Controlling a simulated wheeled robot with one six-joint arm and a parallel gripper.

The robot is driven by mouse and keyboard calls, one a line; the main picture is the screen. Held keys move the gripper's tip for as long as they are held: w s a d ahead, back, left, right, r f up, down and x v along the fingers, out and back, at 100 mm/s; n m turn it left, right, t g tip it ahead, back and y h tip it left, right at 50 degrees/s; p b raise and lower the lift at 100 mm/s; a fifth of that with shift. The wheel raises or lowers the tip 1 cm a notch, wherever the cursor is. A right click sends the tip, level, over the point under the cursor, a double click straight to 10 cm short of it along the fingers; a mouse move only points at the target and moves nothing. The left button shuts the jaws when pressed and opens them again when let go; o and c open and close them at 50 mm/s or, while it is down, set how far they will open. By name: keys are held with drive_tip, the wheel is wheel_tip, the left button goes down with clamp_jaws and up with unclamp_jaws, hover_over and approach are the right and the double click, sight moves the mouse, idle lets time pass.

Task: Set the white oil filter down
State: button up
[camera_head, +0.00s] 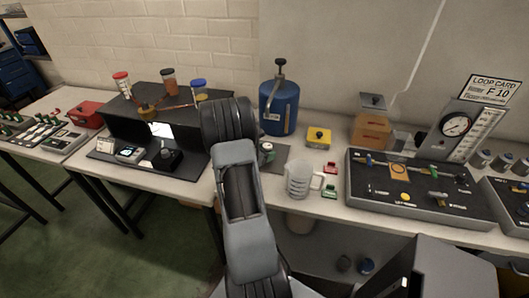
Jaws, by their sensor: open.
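I cannot make out a white oil filter for certain. A small dark item with a pale band (267,152) shows just right of my arm, on a dark mat on the bench; it is partly hidden and too small to name. My arm rises through the middle of the view, and its dark ribbed joint covers part of the bench. My gripper's fingers do not show, so I cannot see what is near them.
A clear jug (300,180) stands right of my arm, with a blue tank (279,107) behind. A yellow box (319,137), an orange container (371,129) and a dark control panel (420,187) stand further right. A black stand (133,148) fills the left bench.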

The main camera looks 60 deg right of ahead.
drive_tip(key=shift+r+p, duration=0.25)
drive_tip(key=shift+p, duration=0.05)
drive_tip(key=b+v, duration=0.1)
drive_tip(key=v, duration=0.9)
drive_tip(key=shift+w+a, duration=0.1)
drive_tip(key=shift+a, duration=0.25)
drive_tip(key=shift+v, duration=0.9)
drive_tip(key=s+a+r+m+t+y, duration=0.1)
drive_tip(key=a+r+m+t+y, duration=0.1)
drive_tip(key=a, duration=0.9)
drive_tip(key=s+a+r+m+t+y, duration=0.1)
drive_tip(key=a+r+m+t+y, duration=0.1)
drive_tip(key=a+r+m+y, duration=0.2)
drive_tip(key=s+a+r+m+t+y, duration=0.2)
drive_tip(key=a+m+y, duration=0.5)
drive_tip(key=a, duration=1)
drive_tip(key=shift+a+r+m+t, duration=0.3)
drive_tip(key=shift+r+m+t, duration=0.35)
drive_tip(key=shift+m, duration=0.45)
